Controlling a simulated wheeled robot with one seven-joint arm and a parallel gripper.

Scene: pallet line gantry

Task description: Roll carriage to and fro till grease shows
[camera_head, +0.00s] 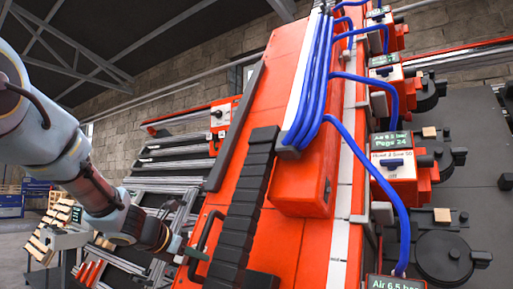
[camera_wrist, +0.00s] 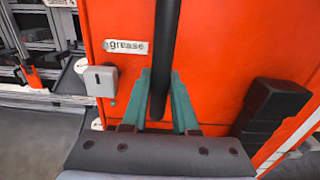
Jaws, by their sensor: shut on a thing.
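The carriage (camera_head: 275,90) is a large orange-red body at the middle of the head view; its flat face (camera_wrist: 235,45) fills much of the wrist view. A black bar handle (camera_wrist: 166,35) stands off that face. My gripper (camera_wrist: 160,98) is shut on the handle, with a green finger on each side of it. In the head view my gripper (camera_head: 188,254) is at the carriage's lower left, by the same handle (camera_head: 206,232). A white label reading "grease" (camera_wrist: 127,47) is left of the handle, with a small grey block (camera_wrist: 100,81) below it. I cannot make out any grease.
A black cable chain (camera_head: 246,195) runs down the carriage; black segments also show in the wrist view (camera_wrist: 268,112). Blue hoses (camera_head: 318,85) loop to red-and-white units with small displays (camera_head: 390,140) on the right. A rack of metal bars (camera_head: 165,160) stands behind on the left.

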